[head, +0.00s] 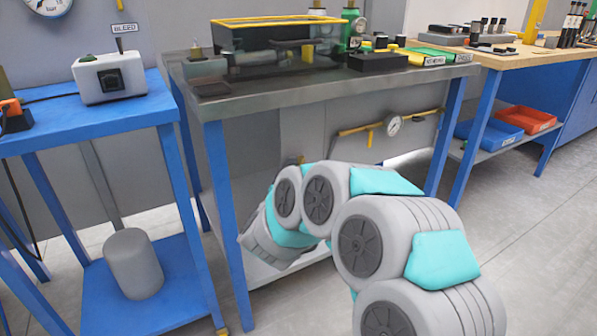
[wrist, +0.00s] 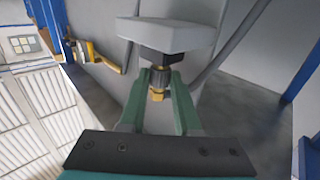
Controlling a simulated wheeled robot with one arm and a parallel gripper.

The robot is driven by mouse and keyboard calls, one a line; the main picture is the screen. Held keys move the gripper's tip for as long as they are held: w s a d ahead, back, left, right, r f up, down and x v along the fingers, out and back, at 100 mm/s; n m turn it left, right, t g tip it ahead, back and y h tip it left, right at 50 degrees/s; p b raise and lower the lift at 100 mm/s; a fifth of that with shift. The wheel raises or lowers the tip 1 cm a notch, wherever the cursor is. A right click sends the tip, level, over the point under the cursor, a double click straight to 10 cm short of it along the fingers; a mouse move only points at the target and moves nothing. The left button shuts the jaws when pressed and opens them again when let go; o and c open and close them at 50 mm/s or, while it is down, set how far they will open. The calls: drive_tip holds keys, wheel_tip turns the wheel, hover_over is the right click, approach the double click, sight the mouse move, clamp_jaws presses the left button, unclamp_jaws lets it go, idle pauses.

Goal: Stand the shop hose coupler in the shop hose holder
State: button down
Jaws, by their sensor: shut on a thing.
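In the wrist view my gripper (wrist: 158,78) has its two green fingers closed around a small metal coupler (wrist: 157,84), which has a grey ribbed body and a brass end. I take it for the shop hose coupler. Its other end meets or overlaps a black block under a pale grey slab (wrist: 165,34); I cannot tell whether they touch. I cannot make out which thing is the shop hose holder. In the head view my arm's end is low in front of the grey bench (head: 330,88), and the fingers and coupler are hidden.
A black tray with a yellow rim (head: 275,22) and small parts crowd the grey bench. A gauge on a yellow pipe (head: 393,125) is beneath it. A blue table (head: 100,110) on the left bears a BLEED box (head: 110,78). Floor is open at the right.

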drive_tip(key=c, duration=0.5)
unclamp_jaws()
drive_tip(key=shift+c, duration=0.2)
drive_tip(key=s+a, duration=0.1)
drive_tip(key=s, duration=0.6)
drive_tip(key=shift+s+a, duration=0.25)
drive_tip(key=shift+s, duration=0.1)
